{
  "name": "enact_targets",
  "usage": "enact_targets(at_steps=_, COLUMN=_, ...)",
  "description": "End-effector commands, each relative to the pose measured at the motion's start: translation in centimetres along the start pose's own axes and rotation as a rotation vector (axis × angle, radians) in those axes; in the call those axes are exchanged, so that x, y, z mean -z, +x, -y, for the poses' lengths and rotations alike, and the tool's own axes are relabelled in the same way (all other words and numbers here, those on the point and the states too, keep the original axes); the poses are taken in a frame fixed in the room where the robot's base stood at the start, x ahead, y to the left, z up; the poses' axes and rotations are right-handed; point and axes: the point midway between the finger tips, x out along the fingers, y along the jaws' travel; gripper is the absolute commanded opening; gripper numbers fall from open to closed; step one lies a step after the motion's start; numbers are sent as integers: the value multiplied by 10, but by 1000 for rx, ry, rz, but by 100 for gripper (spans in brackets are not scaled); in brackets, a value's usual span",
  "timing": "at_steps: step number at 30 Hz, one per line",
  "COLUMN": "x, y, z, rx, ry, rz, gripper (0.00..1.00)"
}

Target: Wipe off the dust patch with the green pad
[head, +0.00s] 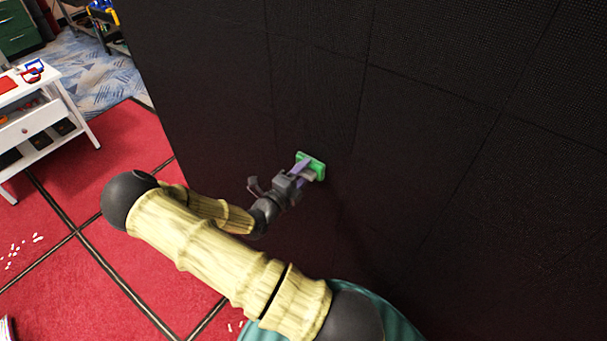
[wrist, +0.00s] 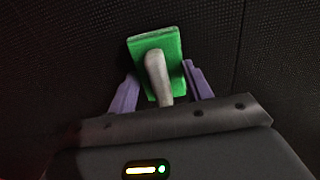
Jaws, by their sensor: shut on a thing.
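The green pad (head: 317,164) is a flat block at the dark video wall (head: 330,85) in the head view. In the wrist view the green pad (wrist: 171,46) has a pale grey handle (wrist: 157,72). My gripper (head: 303,169) is shut on the pad's handle, with one purple finger on each side in the wrist view (wrist: 159,85). The pad's face is toward the wall; whether it touches cannot be told. No dust patch can be made out on the dark panels.
A white table (head: 56,98) with red and blue items stands at the left. The red tiled floor (head: 75,290) carries small white bits. Thin seams divide the wall panels. The wall around the pad looks clear of objects.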

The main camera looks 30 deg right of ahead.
Motion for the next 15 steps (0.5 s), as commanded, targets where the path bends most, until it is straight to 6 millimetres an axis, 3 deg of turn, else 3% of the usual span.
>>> enact_targets(at_steps=15, x=-29, y=-1, z=1, rx=2, ry=3, rz=3, gripper=32)
